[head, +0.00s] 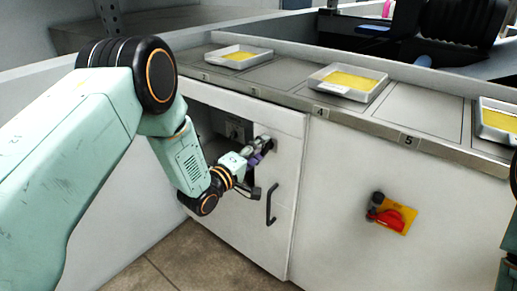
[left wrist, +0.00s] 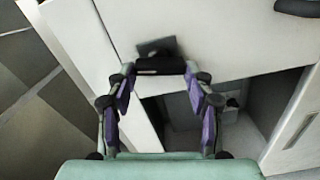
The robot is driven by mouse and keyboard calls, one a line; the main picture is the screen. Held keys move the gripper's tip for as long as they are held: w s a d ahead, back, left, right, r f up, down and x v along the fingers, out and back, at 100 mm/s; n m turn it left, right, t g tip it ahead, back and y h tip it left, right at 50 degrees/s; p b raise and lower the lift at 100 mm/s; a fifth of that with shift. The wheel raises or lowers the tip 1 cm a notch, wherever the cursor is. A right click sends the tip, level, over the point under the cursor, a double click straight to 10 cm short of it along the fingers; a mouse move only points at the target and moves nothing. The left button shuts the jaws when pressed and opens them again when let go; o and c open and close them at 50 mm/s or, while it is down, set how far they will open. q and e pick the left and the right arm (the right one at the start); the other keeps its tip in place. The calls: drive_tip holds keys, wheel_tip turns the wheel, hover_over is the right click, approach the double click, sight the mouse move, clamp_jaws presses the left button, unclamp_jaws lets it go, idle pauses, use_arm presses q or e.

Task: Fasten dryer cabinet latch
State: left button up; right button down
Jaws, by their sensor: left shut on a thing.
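The white dryer cabinet (head: 285,240) stands under the counter. Its front panel carries a black bar handle (head: 271,204), and a dark opening (head: 203,122) shows behind my left arm. My left gripper (head: 262,147) is at the upper part of the panel, beside the opening. In the left wrist view, its purple-padded fingers (left wrist: 160,75) close on the ends of a black latch bar (left wrist: 160,66). A dark grey latch plate (left wrist: 157,46) sits just beyond the bar against the white panel. In the head view the gripper mostly hides the latch. My right gripper is not in view.
A red rotary switch on a yellow plate (head: 397,217) juts from the panel to the right. Trays with yellow sheets (head: 348,82) stand on the numbered counter (head: 420,105) above. Tiled floor (head: 190,262) lies free below. The cabinet's inside (left wrist: 182,110) shows in the left wrist view.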

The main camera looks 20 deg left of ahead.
use_arm(q)
drive_tip(key=shift+n, duration=1.2)
drive_tip(key=o, duration=1.2)
drive_tip(key=shift+c, duration=0.2)
drive_tip(key=shift+s, duration=0.1)
drive_tip(key=v, duration=1.1)
drive_tip(key=shift+s+a, duration=0.15)
drive_tip(key=shift+s, duration=0.25)
